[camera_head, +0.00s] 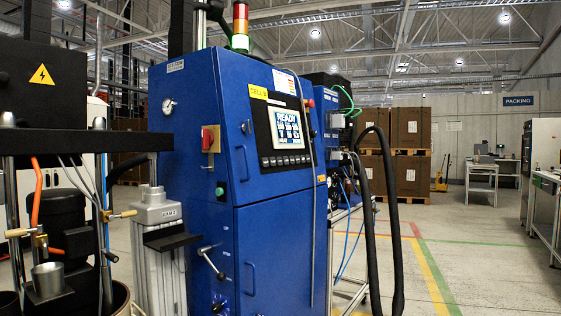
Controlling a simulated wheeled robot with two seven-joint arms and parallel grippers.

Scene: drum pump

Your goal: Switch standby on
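A blue control cabinet (265,205) stands upright in the middle of the view. Its panel has a lit screen (287,127) reading "READY" above a row of small keys (286,160). A red switch on a yellow plate (208,138) sits on the cabinet's left face, with a green button (219,191) below it. Another red knob (310,103) is at the panel's upper right. I cannot tell which control is labelled standby; the labels are too small to read. Neither of my grippers is in view.
The drum pump with a black crossbar (75,143), hoses and a grey cylinder (156,210) stands close at left. A black hose (392,215) loops down at the cabinet's right. Stacked boxes (410,128) are behind. Open floor (490,260) lies to the right.

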